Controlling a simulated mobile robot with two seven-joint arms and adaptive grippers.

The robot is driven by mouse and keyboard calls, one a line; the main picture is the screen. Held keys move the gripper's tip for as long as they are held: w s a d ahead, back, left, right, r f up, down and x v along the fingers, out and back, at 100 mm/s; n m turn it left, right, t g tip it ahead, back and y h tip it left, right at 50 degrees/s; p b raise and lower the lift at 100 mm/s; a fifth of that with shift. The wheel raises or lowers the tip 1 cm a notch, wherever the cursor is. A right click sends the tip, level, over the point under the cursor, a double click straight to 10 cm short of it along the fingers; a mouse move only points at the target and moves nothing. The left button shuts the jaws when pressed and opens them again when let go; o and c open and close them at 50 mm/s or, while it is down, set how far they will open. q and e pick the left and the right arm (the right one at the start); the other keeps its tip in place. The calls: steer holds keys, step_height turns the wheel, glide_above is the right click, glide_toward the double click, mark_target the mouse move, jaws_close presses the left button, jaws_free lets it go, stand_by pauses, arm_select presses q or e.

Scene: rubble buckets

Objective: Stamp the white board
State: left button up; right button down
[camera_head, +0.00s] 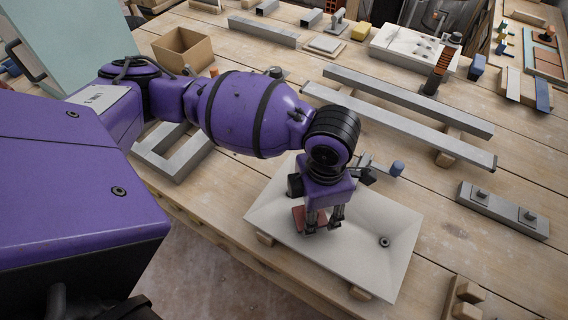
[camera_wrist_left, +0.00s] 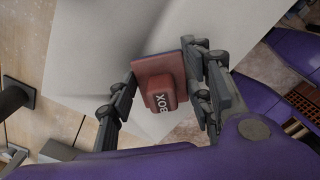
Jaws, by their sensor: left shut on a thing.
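The white board (camera_head: 352,262) lies on the workbench near its front edge, on small wooden blocks. My left gripper (camera_head: 322,224) points down over the board's middle-left part. It is shut on a red stamp (camera_head: 298,217) with a flat square plate. In the left wrist view, the stamp (camera_wrist_left: 160,99) shows the letters "BOX" between the fingers (camera_wrist_left: 158,72), with the pale board (camera_wrist_left: 105,45) behind it. I cannot tell whether the stamp touches the board. A small dark ring (camera_head: 385,242) is on the board's right part. My right gripper is not in view.
Two long grey bars (camera_head: 400,125) lie behind the board. A grey block with two knobs (camera_head: 502,212) is to the right, and wooden blocks (camera_head: 465,300) are at the front right. A grey frame (camera_head: 175,155) and cardboard box (camera_head: 183,50) are at the left.

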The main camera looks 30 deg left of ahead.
arm_select(q)
steer(key=shift+f, duration=0.45)
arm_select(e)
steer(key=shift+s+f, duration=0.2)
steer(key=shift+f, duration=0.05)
arm_select(q)
steer(key=shift+f, duration=0.15)
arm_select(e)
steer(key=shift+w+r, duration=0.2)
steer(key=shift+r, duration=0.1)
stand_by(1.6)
